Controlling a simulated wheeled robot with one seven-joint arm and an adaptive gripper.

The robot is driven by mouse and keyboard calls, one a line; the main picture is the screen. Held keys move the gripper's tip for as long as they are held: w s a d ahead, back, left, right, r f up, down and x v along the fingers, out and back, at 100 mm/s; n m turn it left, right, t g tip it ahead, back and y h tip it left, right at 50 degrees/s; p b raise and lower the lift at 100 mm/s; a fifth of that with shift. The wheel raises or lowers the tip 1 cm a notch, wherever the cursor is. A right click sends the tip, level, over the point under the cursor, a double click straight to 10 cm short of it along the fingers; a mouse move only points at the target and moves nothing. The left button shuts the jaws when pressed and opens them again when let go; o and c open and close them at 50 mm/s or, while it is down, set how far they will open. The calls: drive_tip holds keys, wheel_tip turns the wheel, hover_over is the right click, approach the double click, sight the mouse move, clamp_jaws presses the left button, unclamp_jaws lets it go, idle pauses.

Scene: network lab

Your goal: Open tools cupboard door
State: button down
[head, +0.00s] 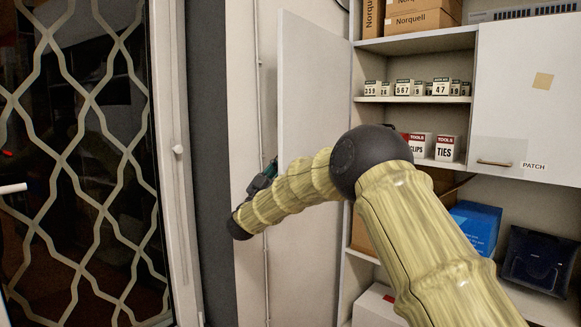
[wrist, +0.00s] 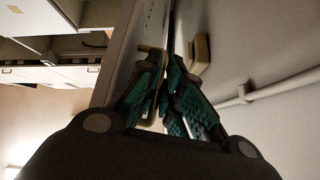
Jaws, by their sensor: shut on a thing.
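The tools cupboard door (head: 312,105) is a pale panel on the left side of the shelving. It stands swung wide open toward the left wall, and the shelves behind it are exposed. My gripper (head: 262,178) is at the door's outer edge, partly hidden by my wrist in the head view. In the wrist view my gripper (wrist: 165,98) has its teal-padded fingers closed around the brass-coloured door handle (wrist: 152,50). The door panel (wrist: 118,55) rises beside the fingers. The handle is hidden in the head view.
The wall (head: 243,110) with a thin pipe is close to the door's outer edge. A small box-like fitting (wrist: 200,54) sits on it. Shelves hold white TOOLS boxes (head: 446,148) and number cards. The PATCH door (head: 525,90) on the right is shut. A lattice-covered glass door (head: 85,150) stands left.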

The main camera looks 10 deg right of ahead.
drive_tip(key=shift+r, duration=0.2)
drive_tip(key=c, duration=1.9)
unclamp_jaws()
drive_tip(key=shift+d, duration=0.1)
drive_tip(key=shift+o, duration=0.2)
drive_tip(key=shift+f, duration=0.1)
drive_tip(key=v, duration=1.2)
drive_tip(key=shift+d, duration=0.1)
